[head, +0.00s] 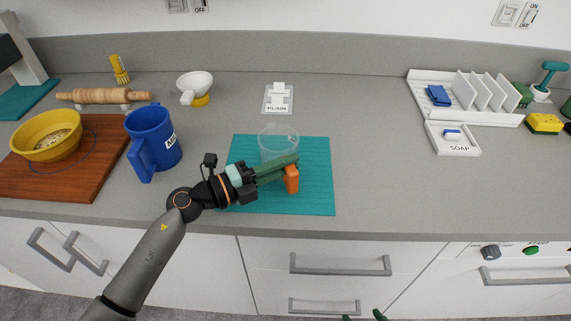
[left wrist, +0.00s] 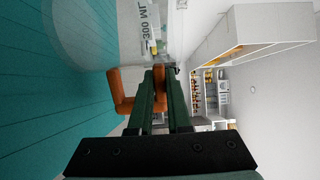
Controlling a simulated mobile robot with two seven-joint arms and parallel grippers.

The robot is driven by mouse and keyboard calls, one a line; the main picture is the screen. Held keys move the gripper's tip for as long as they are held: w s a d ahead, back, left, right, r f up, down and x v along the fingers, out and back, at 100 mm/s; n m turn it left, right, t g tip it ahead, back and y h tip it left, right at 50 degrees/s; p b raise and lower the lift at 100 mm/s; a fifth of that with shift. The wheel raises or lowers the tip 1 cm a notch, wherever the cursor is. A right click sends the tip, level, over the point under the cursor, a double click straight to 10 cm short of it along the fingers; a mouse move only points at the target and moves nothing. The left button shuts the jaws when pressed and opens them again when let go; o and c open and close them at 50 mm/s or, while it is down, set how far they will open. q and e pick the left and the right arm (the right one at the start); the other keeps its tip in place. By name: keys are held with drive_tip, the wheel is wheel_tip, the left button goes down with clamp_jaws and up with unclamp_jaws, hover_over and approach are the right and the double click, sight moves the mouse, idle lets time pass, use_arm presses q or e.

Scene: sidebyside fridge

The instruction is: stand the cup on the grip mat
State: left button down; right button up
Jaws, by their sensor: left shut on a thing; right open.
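The clear cup (head: 279,141), with an orange handle (head: 291,180), is over the back part of the teal grip mat (head: 315,200) and looks about upright. My left gripper (head: 290,163) is shut on the cup's handle, in front of the cup. In the left wrist view the green fingers (left wrist: 160,80) close on the orange handle (left wrist: 122,98), and the clear wall (left wrist: 135,25) carries "300 ML" lettering. I cannot tell whether the cup's base touches the mat. My right gripper (head: 364,317) shows only its green tips at the bottom edge, apart and empty.
A blue mug (head: 155,138) stands left of the mat, beside a wooden board (head: 95,180) with a yellow bowl (head: 46,135). A switch plate marked PLAIN (head: 278,100) is behind the cup. A white rack (head: 465,95) and soap dish (head: 453,139) stand right. The counter right of the mat is clear.

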use_arm(q)
drive_tip(key=c, duration=0.9)
unclamp_jaws()
drive_tip(key=shift+f, duration=0.15)
drive_tip(key=shift+o, duration=0.2)
drive_tip(key=shift+a+r, duration=0.1)
drive_tip(key=shift+r, duration=0.1)
drive_tip(key=b+v, duration=0.1)
drive_tip(key=v, duration=0.9)
drive_tip(key=shift+s+a+f, duration=0.2)
drive_tip(key=shift+s+a, duration=0.05)
drive_tip(key=shift+s+a+r, duration=0.15)
drive_tip(key=shift+s+a, duration=0.15)
drive_tip(key=shift+a, duration=0.2)
